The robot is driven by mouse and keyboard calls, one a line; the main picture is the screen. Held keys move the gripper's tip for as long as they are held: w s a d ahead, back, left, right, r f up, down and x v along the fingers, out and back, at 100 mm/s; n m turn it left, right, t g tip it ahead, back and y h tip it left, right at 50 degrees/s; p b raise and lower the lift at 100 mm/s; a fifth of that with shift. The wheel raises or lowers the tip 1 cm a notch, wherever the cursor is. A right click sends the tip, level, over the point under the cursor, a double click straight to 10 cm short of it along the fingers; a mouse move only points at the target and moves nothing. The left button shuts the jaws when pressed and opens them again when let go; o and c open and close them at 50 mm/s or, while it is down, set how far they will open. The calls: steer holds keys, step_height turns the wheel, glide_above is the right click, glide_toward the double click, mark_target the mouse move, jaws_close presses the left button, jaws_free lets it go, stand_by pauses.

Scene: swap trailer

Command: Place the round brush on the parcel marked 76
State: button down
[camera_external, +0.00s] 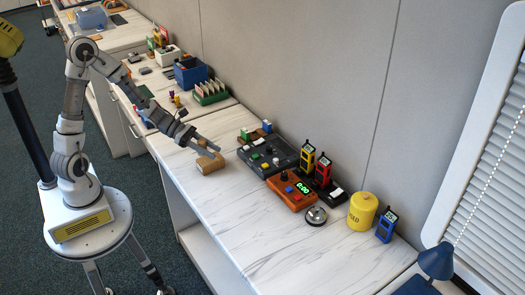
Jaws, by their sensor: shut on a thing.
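My gripper (213,147) is over the front-left part of the near white counter, with its long grey fingers closed at a tan, block-like thing (210,164). The tan thing is at the counter top, partly behind and below the fingers. Its exact shape, and whether it touches the counter, I cannot tell. I cannot make out a round brush or any parcel with a readable 76 at this size.
Right of my gripper are a dark panel (268,156), an orange device with a green display (290,188), yellow and red handsets, a silver bell (316,215), a yellow canister (362,210) and a blue handset (386,226). The counter's front middle (265,240) is clear.

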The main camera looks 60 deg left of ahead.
steer(key=b, duration=0.1)
glide_above(217, 161)
step_height(217, 161, down, 5)
steer(key=shift+w+a+f, duration=0.1)
steer(key=shift+f+b, duration=0.75)
steer(key=shift+f, duration=1.15)
steer(key=shift+f, duration=0.15)
steer(key=c, duration=0.5)
jaws_free()
